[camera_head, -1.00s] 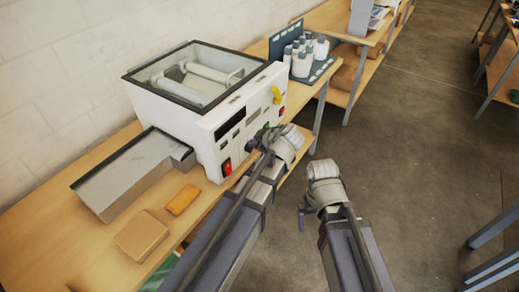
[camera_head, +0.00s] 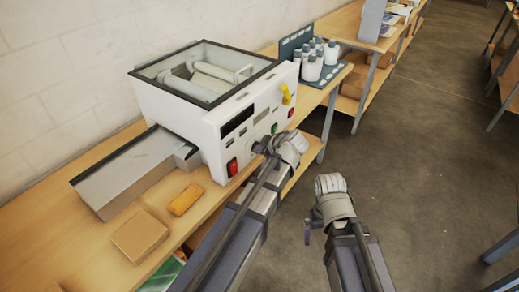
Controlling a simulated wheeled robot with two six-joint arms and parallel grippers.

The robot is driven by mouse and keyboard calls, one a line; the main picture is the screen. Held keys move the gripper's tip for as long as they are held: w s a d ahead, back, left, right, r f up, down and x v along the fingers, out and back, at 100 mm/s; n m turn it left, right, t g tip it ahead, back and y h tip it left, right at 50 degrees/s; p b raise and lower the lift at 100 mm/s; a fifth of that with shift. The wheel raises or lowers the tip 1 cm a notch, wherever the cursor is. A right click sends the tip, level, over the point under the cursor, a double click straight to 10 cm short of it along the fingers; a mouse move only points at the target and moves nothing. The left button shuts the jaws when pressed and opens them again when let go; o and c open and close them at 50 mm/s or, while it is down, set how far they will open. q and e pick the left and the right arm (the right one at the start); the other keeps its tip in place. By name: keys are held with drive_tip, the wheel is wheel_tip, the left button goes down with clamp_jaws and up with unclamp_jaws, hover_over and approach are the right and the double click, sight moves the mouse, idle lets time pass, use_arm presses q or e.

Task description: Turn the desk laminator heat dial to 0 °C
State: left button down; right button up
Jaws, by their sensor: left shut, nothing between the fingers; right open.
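The desk laminator (camera_head: 207,122) is a white box with a glass-topped lid on the wooden bench. Its front panel carries a dark display (camera_head: 237,121), a red switch (camera_head: 232,167), a green button (camera_head: 274,128) and a yellow lever (camera_head: 287,94). My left gripper (camera_head: 261,146) is shut with its tip at the lower middle of the front panel. I cannot tell whether it touches the panel. The heat dial is not clearly visible; the gripper may cover it. My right gripper (camera_head: 308,232) is open and empty, away from the laminator over the floor.
A grey metal feed tray (camera_head: 125,172) sticks out at the laminator's left. An orange block (camera_head: 186,199) and a tan box (camera_head: 139,236) lie on the bench (camera_head: 60,245). White bottles (camera_head: 312,66) stand in a rack behind.

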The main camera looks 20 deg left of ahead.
use_arm(q)
drive_tip(key=shift+s+a+f+n+t+b, duration=0.15)
drive_tip(key=shift+f+n+t+b, duration=0.1)
drive_tip(key=shift+t+b, duration=0.25)
drive_tip(key=shift+s+d+f+n+t+b, duration=0.15)
drive_tip(key=shift+n+t+b, duration=0.1)
drive_tip(key=shift+t+b, duration=0.25)
use_arm(e)
drive_tip(key=shift+f, duration=1)
